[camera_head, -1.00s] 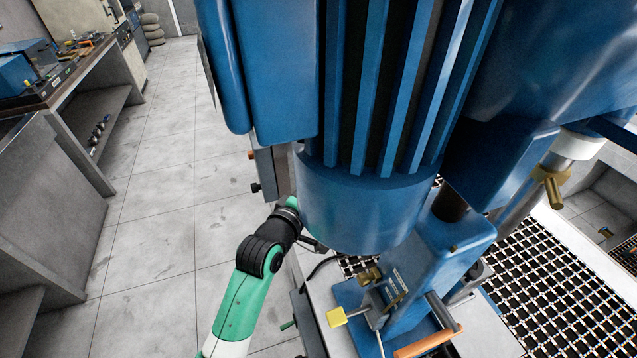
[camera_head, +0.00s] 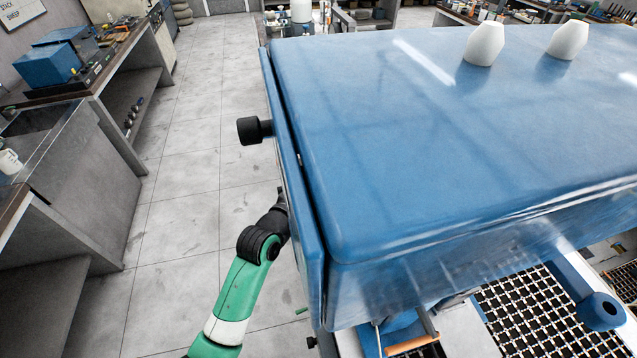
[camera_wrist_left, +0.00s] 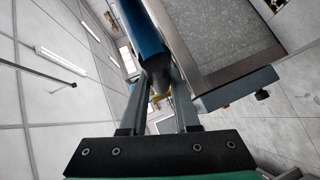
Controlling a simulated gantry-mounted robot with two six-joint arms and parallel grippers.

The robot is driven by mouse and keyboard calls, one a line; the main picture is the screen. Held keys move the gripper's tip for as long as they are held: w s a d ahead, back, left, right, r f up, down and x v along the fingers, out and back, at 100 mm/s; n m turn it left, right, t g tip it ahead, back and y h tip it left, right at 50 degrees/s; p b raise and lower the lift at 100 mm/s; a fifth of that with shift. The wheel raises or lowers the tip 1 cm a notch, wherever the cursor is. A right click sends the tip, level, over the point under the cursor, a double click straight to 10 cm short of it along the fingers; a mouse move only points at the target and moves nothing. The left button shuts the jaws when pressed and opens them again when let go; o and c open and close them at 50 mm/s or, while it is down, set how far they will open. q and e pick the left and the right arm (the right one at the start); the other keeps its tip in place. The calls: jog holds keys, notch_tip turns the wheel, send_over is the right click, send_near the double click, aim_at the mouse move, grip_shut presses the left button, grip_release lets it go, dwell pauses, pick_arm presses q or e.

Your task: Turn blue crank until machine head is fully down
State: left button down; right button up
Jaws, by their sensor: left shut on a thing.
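The machine head's glossy blue cover (camera_head: 440,130) fills the middle and right of the head view, seen from above. My left arm reaches up to its left side, where the gripper is hidden behind the cover's edge. In the left wrist view my left gripper (camera_wrist_left: 160,88) is shut on a dark grip (camera_wrist_left: 155,80) at the end of a blue bar (camera_wrist_left: 141,28), which looks like the crank. The crank is hidden in the head view. My right gripper is in neither view.
A black knob (camera_head: 254,130) sticks out left of the cover. A blue arm with a round end (camera_head: 601,311) juts out at lower right above a black grid (camera_head: 520,310). An orange handle (camera_head: 411,345) lies below. Tiled floor (camera_head: 185,190) is free between machine and left bench (camera_head: 85,205).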

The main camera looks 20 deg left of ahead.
pick_arm(q)
jog(key=shift+w+d+r+p, duration=0.1)
jog(key=shift+d+r+p, duration=0.2)
jog(key=shift+r, duration=0.55)
jog(key=shift+f, duration=0.1)
jog(key=c, duration=1)
grip_release()
jog(key=o, duration=0.3)
jog(key=shift+w+d, duration=0.2)
jog(key=shift+o, duration=0.2)
jog(key=shift+a+f, duration=0.1)
jog(key=shift+a, duration=0.05)
jog(key=shift+s, duration=0.15)
jog(key=shift+s+a, duration=0.1)
jog(key=shift+s, duration=0.15)
jog(key=p+v, duration=0.1)
jog(key=v, duration=1)
